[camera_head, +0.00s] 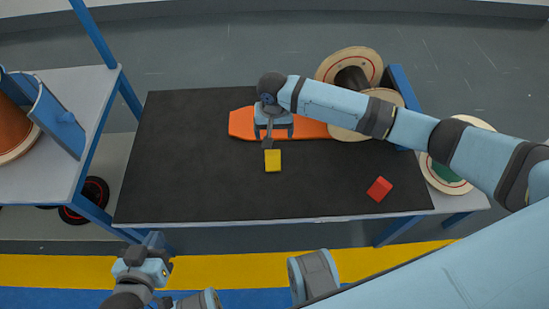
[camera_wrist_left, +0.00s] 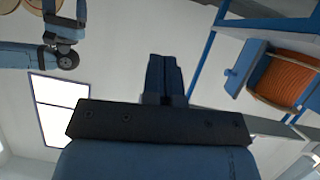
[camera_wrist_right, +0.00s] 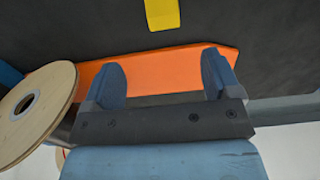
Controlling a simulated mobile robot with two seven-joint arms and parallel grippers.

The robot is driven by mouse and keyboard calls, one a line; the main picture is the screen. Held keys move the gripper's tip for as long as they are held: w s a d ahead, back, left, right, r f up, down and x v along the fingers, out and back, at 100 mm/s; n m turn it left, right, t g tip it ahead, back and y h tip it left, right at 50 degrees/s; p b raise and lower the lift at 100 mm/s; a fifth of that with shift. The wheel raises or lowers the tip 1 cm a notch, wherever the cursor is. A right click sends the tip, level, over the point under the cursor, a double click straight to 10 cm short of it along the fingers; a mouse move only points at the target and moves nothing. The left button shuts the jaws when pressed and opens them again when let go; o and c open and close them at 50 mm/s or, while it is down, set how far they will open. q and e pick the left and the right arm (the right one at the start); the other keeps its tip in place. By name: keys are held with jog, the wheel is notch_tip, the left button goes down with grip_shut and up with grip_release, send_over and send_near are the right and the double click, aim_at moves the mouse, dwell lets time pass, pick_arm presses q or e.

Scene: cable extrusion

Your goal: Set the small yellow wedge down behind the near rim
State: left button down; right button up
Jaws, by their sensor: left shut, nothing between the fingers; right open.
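The small yellow wedge (camera_head: 273,160) lies on the black table top (camera_head: 190,165), near the middle of the table. It also shows at the top edge of the right wrist view (camera_wrist_right: 162,14). My right gripper (camera_head: 273,132) is open and empty over the table, just beyond the wedge and above an orange piece (camera_head: 243,123). Its two fingers stand apart in the right wrist view (camera_wrist_right: 163,78), with the orange piece behind them. My left gripper (camera_head: 155,242) is shut and empty, off the table's near left corner; its closed fingers show in the left wrist view (camera_wrist_left: 165,78).
A red block (camera_head: 379,189) lies at the table's right front. Wooden spools (camera_head: 350,63) stand at the back right, one overlapping the orange piece's right end. A side shelf (camera_head: 85,100) with an orange reel (camera_head: 14,120) is at left. The table's left half is clear.

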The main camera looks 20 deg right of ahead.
jog(key=b, duration=0.2)
send_over(273, 156)
notch_tip(273, 156, down, 7)
jog(key=shift+w+r, duration=0.1)
jog(key=shift+f+b, duration=0.35)
jog(key=shift+f, duration=0.5)
notch_tip(273, 156, down, 4)
jog(key=shift+r+b, duration=0.15)
jog(key=shift+b, duration=0.75)
jog(key=shift+f, duration=0.35)
jog(key=c, duration=1.1)
pick_arm(q)
jog(key=w+d+r+t+h, duration=0.2)
jog(key=d+r+t+h, duration=0.1)
jog(key=r, duration=0.4)
jog(key=shift+w+d+r+t, duration=0.3)
jog(key=shift+d+r+t, duration=0.1)
jog(key=shift+t, duration=0.1)
pick_arm(e)
jog(key=shift+r, duration=0.2)
